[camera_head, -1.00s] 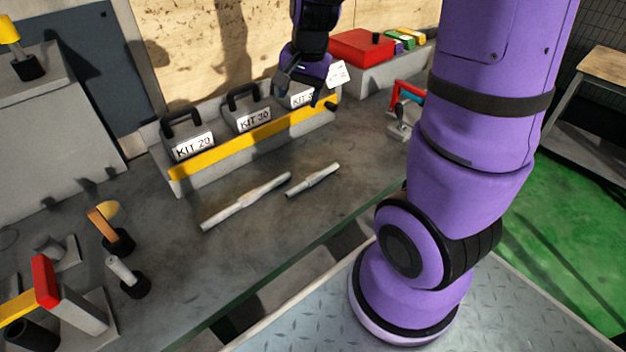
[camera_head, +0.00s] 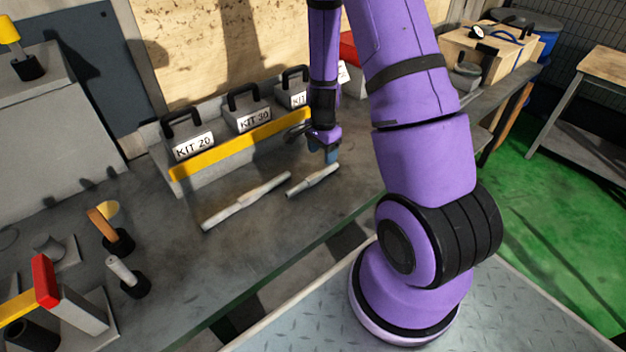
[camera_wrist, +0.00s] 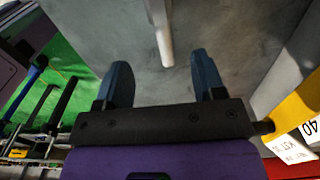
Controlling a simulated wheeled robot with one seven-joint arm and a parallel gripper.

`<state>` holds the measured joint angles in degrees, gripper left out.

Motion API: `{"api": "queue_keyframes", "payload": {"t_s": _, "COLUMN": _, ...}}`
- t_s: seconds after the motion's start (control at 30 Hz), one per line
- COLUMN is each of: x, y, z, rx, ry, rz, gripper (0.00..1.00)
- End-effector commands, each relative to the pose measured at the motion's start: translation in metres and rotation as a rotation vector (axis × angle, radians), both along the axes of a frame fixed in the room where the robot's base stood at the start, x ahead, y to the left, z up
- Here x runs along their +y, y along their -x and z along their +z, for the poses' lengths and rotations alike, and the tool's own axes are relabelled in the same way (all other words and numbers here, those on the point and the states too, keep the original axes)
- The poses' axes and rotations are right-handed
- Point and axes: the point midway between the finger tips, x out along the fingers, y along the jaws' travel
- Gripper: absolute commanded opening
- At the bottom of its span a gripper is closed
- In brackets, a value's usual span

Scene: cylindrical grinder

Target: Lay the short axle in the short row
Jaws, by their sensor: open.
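The short axle (camera_head: 312,180) is a pale stepped rod lying on the grey bench. The longer axle (camera_head: 245,202) lies to its left, roughly in line with it. My gripper (camera_head: 326,156) is open and empty, close to the right end of the short axle. In the wrist view, a pale rod (camera_wrist: 161,32), which looks like the short axle, runs up the picture. Its near end lies just beyond the gap between my two blue fingers (camera_wrist: 161,78), apart from both. I cannot make out a short row in these views.
Behind the axles stands a grey rack with a yellow front strip (camera_head: 240,143), holding handled kit boxes (camera_head: 250,112). Small stands and a red-topped block (camera_head: 45,282) occupy the bench's front left. The bench around the axles is clear.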

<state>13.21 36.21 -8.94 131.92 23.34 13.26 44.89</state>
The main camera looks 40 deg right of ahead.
Motion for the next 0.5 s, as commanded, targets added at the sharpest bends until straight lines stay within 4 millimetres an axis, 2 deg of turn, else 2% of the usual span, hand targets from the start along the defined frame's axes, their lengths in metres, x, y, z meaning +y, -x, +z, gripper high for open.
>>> {"api": "queue_keyframes", "payload": {"t_s": 0.2, "x": 0.000, "y": 0.000, "z": -0.028, "rx": 0.002, "ry": -0.001, "rz": 0.000, "gripper": 0.63}}
{"api": "queue_keyframes", "payload": {"t_s": 0.5, "x": 0.001, "y": 0.000, "z": -0.046, "rx": 0.002, "ry": -0.002, "rz": 0.000, "gripper": 0.63}}
